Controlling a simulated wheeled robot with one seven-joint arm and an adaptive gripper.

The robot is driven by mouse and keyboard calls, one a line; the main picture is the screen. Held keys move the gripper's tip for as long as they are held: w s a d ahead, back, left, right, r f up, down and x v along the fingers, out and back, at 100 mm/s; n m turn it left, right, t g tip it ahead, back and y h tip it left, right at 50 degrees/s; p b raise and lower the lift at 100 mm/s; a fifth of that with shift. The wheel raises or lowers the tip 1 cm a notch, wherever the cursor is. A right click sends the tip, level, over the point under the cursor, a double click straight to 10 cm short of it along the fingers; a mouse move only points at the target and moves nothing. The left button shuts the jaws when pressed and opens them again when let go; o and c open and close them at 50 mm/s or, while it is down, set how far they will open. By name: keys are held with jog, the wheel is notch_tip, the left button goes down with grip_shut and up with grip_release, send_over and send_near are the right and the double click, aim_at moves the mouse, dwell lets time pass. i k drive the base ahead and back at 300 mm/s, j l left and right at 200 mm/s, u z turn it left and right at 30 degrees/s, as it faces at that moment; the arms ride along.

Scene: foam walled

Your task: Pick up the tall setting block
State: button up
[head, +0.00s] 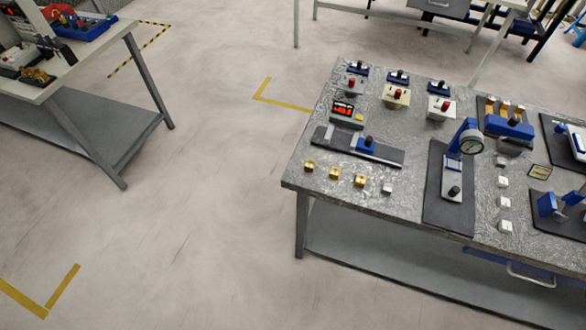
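My gripper is not in view. On the grey metal-topped table (410,217) at right, several small blocks stand near the front left: a gold block (309,166), a second gold block (334,173), a third gold block (360,181) and a silver-grey block (387,188). A column of small pale blocks stands farther right, with one at its near end (506,226) and one higher up (503,182). I cannot tell which of these is the tall setting block.
A dial gauge (472,146) stands on a dark mat (434,207) between the block groups. Another workbench (75,72) stands at upper left. The floor between is clear.

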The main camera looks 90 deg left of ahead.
aim_at(386, 188)
jog(key=u, duration=2.85)
